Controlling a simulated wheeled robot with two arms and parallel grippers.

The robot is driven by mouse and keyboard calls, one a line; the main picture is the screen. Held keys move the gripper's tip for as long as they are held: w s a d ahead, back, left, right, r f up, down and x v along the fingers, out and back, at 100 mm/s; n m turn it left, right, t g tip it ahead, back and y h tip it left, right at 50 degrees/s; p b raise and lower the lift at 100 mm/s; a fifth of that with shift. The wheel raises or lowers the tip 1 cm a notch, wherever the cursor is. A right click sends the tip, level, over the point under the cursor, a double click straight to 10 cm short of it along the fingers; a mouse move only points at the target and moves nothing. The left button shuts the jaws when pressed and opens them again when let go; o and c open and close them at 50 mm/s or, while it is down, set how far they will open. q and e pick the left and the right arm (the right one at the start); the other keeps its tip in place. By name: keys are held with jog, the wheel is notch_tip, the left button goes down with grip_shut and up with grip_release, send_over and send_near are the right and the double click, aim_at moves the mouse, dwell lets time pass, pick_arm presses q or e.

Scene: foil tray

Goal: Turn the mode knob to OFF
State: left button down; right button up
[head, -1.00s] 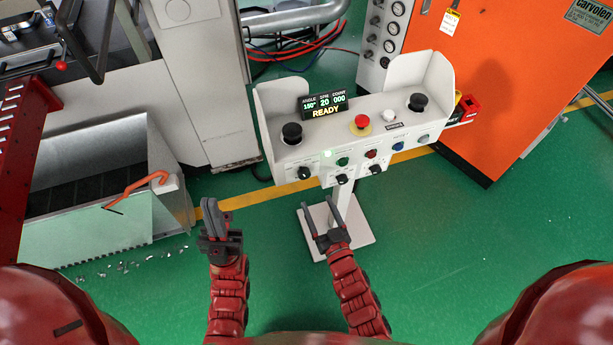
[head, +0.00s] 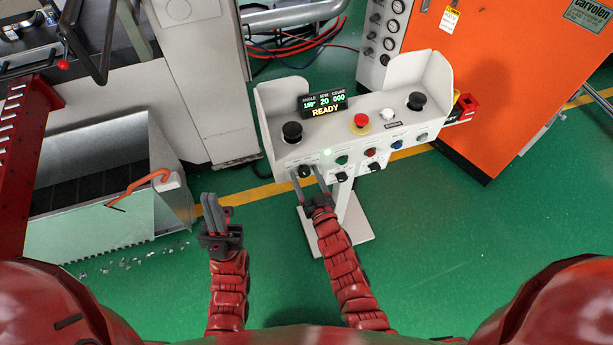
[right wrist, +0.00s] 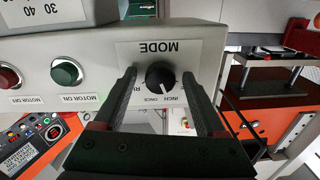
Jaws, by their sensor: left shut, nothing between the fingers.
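The mode knob (head: 304,171) is a round black knob on the front of the white control console (head: 352,130), at its left end. In the right wrist view the knob (right wrist: 160,75) sits on a panel lettered MODE, seen upside down. INCH and ONCE labels show beside it; an OFF label is not readable. My right gripper (head: 309,178) is open, its fingers reaching up on either side of the knob, with visible gaps to it in the right wrist view (right wrist: 160,82). My left gripper (head: 217,207) is shut and empty, left of the console.
A red emergency button (head: 361,120), two black palm buttons and a READY display (head: 324,104) sit on the console top. Green (right wrist: 67,71) and red push buttons are beside the knob. An orange machine (head: 500,80) stands right; a metal scrap bin (head: 110,215) stands left.

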grip_shut()
jog(key=n+b, duration=0.3)
jog(key=n, duration=0.1)
jog(key=shift+f+b, duration=0.2)
jog(key=shift+b, duration=0.15)
jog(key=shift+r+n+b, duration=0.15)
jog(key=shift+n+b, duration=0.7)
jog(key=shift+n, duration=0.1)
jog(key=shift+r+n+b, duration=0.1)
jog(key=shift+n+b, duration=0.7)
jog(key=shift+n, duration=0.15)
jog(key=shift+o, duration=0.8)
grip_release()
